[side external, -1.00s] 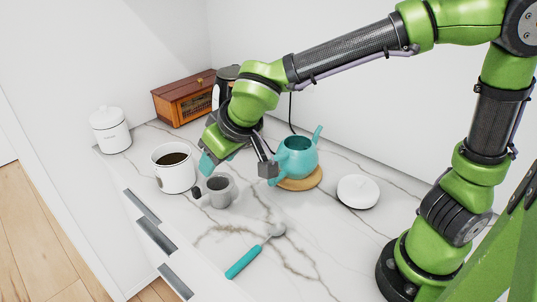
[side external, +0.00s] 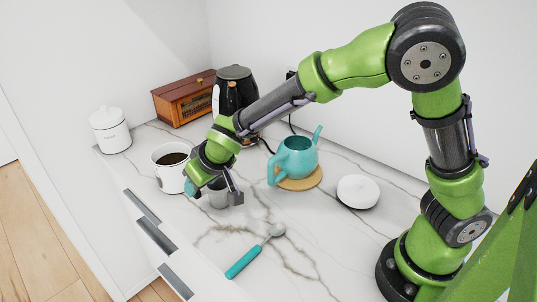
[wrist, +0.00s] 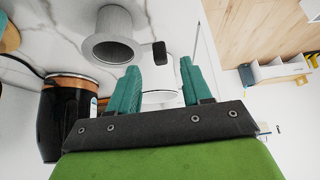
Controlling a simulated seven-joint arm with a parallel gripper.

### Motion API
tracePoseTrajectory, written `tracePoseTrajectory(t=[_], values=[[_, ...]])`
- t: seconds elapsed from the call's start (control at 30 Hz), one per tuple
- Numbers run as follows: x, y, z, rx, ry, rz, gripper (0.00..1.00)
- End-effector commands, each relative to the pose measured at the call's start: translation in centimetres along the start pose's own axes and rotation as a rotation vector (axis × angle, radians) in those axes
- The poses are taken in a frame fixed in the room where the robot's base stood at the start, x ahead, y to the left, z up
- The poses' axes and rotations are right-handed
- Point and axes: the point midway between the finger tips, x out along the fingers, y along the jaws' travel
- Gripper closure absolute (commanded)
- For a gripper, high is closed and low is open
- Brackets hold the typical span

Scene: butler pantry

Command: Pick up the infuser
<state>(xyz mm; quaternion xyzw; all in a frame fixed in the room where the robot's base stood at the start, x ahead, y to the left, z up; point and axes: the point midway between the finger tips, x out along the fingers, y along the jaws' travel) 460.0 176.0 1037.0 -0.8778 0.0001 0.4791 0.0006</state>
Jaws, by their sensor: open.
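The infuser appears to be the grey, ribbed cup (side external: 218,194) with a wide rim, standing on the marble counter and partly covered by my gripper (side external: 213,198). In the wrist view the infuser (wrist: 115,24) is at the upper left, its open rim facing the camera. A dark tab (wrist: 160,53) shows beside its rim. My gripper (wrist: 160,78) is open, with its teal fingers apart and nothing visibly held. The infuser lies beyond the fingertips and left of the middle of the gap. I cannot tell if the gripper touches it.
A white pot of dark liquid (side external: 168,180) stands close left of the infuser. A teal teapot (side external: 298,158) on a wooden coaster stands to the right. A teal-handled utensil (side external: 243,262) lies in front.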

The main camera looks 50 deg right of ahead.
Motion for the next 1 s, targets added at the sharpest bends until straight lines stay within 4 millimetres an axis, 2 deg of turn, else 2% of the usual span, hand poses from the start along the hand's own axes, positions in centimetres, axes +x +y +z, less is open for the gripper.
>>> tracePoseTrajectory(t=[0.1, 0.2, 0.5, 0.57, 0.83, 1.0], values=[[2.1, 0.1, -0.2, 0.001, -0.003, 0.004, 0.51], [3.2, 0.0, -0.2, -0.001, -0.001, 0.003, 0.51], [3.7, -0.1, -0.2, -0.001, 0.0, 0.0, 0.51], [3.7, -0.1, -0.2, -0.001, 0.0, 0.0, 0.59], [3.6, -0.1, -0.2, -0.001, -0.001, 0.001, 1.0], [3.6, -0.1, -0.2, -0.001, -0.001, 0.001, 1.0]])
